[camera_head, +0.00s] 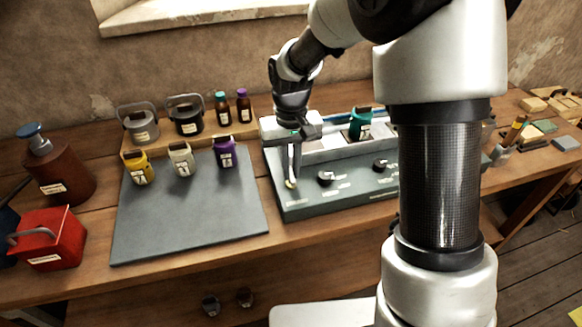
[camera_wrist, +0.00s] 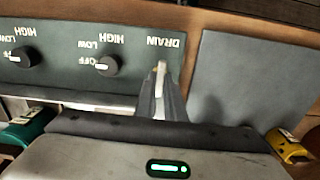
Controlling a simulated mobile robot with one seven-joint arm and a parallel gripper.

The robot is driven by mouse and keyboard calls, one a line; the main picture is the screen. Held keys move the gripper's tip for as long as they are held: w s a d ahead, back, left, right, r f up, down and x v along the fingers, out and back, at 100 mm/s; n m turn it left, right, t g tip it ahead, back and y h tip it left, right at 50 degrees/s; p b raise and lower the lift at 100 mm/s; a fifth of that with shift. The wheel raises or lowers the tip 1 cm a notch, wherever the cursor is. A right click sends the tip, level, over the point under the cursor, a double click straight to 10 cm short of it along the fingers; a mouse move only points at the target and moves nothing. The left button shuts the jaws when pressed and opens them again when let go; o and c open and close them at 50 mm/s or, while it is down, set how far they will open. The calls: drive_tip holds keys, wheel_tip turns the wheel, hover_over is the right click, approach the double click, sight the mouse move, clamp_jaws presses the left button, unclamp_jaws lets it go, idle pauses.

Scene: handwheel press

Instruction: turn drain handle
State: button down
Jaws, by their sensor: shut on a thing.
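The drain handle (camera_wrist: 161,68) shows in the wrist view as a small pale lever under the word DRAIN on the dark green panel. My gripper (camera_wrist: 163,85) is shut on it, with the fingers on either side of it. In the head view my gripper (camera_head: 291,183) reaches down to the left end of the panel (camera_head: 340,205), and a yellowish tip of the handle (camera_head: 290,184) shows at the fingertips. The fingers hide most of the handle.
Two black knobs sit right of the handle, the nearer one (camera_head: 326,178) and another (camera_head: 380,165). A grey mat (camera_head: 190,215) lies to the left, with yellow (camera_head: 138,168), white and purple (camera_head: 225,152) containers along its back edge. A teal container (camera_head: 360,125) stands behind the panel.

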drive_tip(key=m, duration=1)
drive_tip(key=shift+r+m+p, duration=0.1)
drive_tip(key=shift+m+p, duration=0.2)
drive_tip(key=shift+p, duration=0.05)
drive_tip(key=m+p, duration=0.1)
drive_tip(key=m, duration=0.3)
drive_tip(key=shift+m+p, duration=0.7)
drive_tip(key=shift+m, duration=0.9)
drive_tip(key=c, duration=1.8)
unclamp_jaws()
drive_tip(key=shift+c, duration=0.2)
